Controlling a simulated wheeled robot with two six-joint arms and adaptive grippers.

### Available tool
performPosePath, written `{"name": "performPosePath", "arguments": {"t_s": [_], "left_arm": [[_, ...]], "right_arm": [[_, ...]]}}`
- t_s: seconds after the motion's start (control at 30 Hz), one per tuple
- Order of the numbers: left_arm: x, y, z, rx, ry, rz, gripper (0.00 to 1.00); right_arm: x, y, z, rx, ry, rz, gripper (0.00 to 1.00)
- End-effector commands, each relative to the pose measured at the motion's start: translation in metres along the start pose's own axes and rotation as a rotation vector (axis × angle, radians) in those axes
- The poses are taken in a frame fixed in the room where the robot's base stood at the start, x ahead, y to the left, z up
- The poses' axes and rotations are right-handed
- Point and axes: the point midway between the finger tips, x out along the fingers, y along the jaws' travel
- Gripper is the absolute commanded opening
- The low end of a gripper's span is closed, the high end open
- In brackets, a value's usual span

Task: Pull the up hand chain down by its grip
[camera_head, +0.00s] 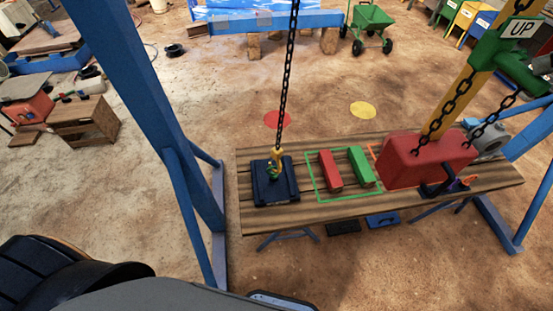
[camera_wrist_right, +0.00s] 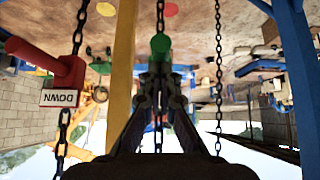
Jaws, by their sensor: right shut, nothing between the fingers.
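The UP sign (camera_head: 523,29) hangs at the upper right of the head view, with the green grip (camera_head: 528,72) just below it. The grip is cut by the right edge. A dark hand chain (camera_head: 453,107) hangs below it. In the wrist view the picture is upside down, and the green grip (camera_wrist_right: 160,45) shows end-on just beyond the fingertips. My right gripper (camera_wrist_right: 161,76) is shut and empty, pointing at this grip; whether it touches is unclear. A red grip (camera_wrist_right: 50,60) with a DOWN sign (camera_wrist_right: 59,99) hangs to the left on another chain. My left gripper is out of view.
A yellow post (camera_head: 458,92) stands close beside the chains. A red housing (camera_head: 425,160) sits at the right of the wooden table (camera_head: 335,212). A load chain (camera_head: 286,75) hangs with its hook over a dark blue block (camera_head: 262,190). Blue frame legs (camera_head: 150,110) stand at left.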

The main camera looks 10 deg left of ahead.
Motion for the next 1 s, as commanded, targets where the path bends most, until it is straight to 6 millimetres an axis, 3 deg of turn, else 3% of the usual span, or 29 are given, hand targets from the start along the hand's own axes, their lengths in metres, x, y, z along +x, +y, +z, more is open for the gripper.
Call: {"name": "performPosePath", "arguments": {"t_s": [0.27, 0.57, 0.9, 1.0], "left_arm": [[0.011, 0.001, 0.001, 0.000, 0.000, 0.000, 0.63], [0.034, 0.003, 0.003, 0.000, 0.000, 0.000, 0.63], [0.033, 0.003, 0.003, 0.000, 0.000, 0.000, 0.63], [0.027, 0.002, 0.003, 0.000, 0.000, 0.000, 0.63]], "right_arm": [[0.000, -0.001, 0.010, -0.001, 0.004, -0.003, 0.00], [-0.027, -0.001, 0.036, -0.001, 0.004, -0.002, 0.00], [-0.033, 0.000, 0.038, 0.000, 0.000, 0.000, 0.00], [-0.044, -0.001, 0.035, 0.000, 0.003, -0.001, 0.00]]}}
